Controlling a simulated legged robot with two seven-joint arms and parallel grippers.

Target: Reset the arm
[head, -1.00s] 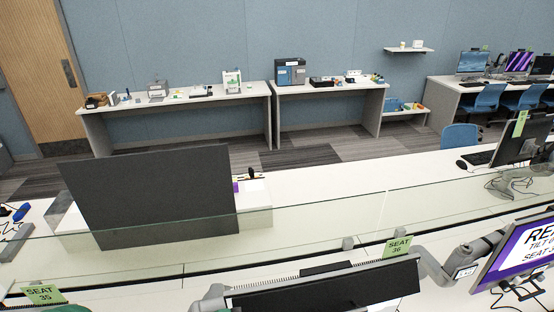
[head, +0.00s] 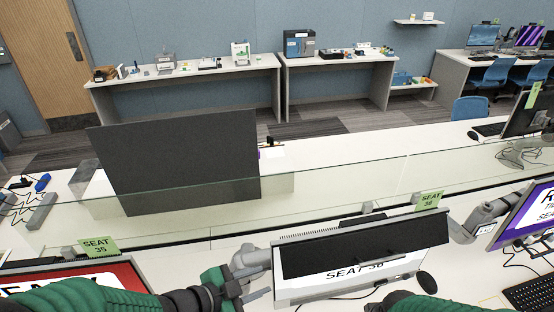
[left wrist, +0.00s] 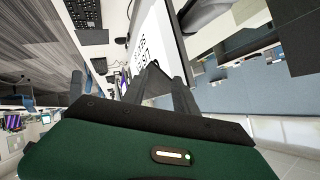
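My left gripper (head: 252,284) is at the bottom centre of the head view, at the end of my green left arm. In the left wrist view the gripper's dark fingers (left wrist: 158,88) point toward a white screen (left wrist: 148,45). Of my right arm only a green part shows at the bottom edge of the head view; its gripper is out of view.
A glass divider (head: 330,172) runs across the white desks, with a large dark panel (head: 180,160) behind it. A red-edged screen (head: 75,275) is at lower left. A purple-edged screen (head: 530,215), a keyboard (head: 530,292) and a mouse (head: 427,282) are at right.

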